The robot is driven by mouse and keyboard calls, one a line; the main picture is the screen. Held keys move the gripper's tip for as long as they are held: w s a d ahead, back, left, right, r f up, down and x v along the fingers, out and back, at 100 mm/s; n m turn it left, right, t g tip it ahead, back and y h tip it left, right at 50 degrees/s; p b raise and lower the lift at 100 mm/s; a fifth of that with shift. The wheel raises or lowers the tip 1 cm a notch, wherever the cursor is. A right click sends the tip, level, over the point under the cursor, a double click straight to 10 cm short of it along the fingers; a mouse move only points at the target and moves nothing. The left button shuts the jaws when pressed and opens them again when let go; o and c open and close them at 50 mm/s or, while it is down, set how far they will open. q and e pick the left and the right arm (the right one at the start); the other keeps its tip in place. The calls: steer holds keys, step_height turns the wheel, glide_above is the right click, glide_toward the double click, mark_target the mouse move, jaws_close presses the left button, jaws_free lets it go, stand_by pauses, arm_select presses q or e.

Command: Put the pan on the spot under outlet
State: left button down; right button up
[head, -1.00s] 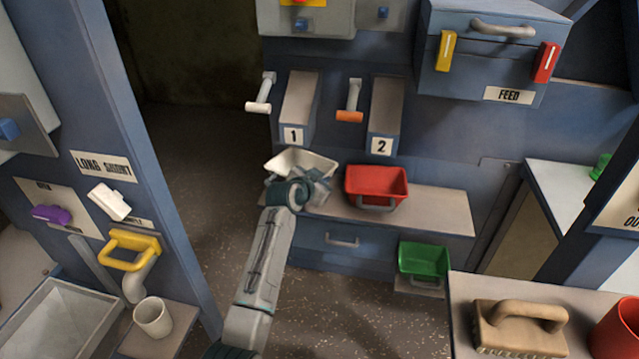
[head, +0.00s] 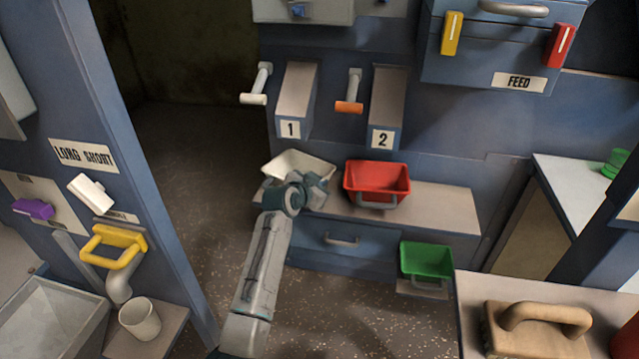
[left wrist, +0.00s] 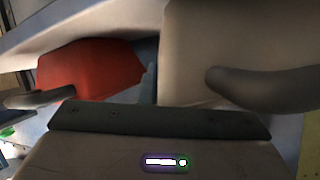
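A white pan (head: 300,163) sits on the ledge below the chute marked 1, the left outlet (head: 297,95). A red pan (head: 376,178) with a grey handle is on the same ledge below the chute marked 2. A green pan (head: 426,259) is on a low step. My left gripper (head: 314,188) is at the front of the white pan, covering its handle side. In the left wrist view the white pan (left wrist: 225,45) and its grey handle (left wrist: 262,90) are close, with the red pan (left wrist: 90,78) at left. The fingertips are hidden. My right gripper is out of view.
The grey-topped ledge (head: 440,205) has bare room right of the red pan. A brush-like block (head: 535,328) lies on the near right counter. A white cup (head: 140,319) and a yellow handle (head: 115,250) are at left. The floor between is clear.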

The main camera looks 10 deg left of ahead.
arm_select(q)
steer(key=c, duration=1.6)
jaws_free()
steer(key=shift+c, duration=0.2)
steer(key=shift+s+a+r, duration=0.1)
steer(key=shift+s+r, duration=0.05)
steer(key=p+v, duration=0.2)
steer(key=v, duration=1)
steer(key=s+a+f+n+g+y, duration=0.1)
steer(key=s+a+f+n+g, duration=0.1)
steer(key=s+f, duration=0.65)
steer(key=s+a+f+n+g+y, duration=0.1)
steer(key=s+a+f+n, duration=0.1)
steer(key=s, duration=1.2)
steer(key=s+a+f+n+g+y, duration=0.1)
steer(key=s+f, duration=0.3)
steer(key=s, duration=1.1)
steer(key=shift+a+n+g, duration=0.7)
steer(key=shift+a+g, duration=0.1)
steer(key=shift+a, duration=0.05)
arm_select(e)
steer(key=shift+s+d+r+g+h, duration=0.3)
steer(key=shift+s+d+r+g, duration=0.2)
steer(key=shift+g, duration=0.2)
arm_select(q)
steer(key=shift+s+f, duration=0.1)
steer(key=shift+s, duration=0.05)
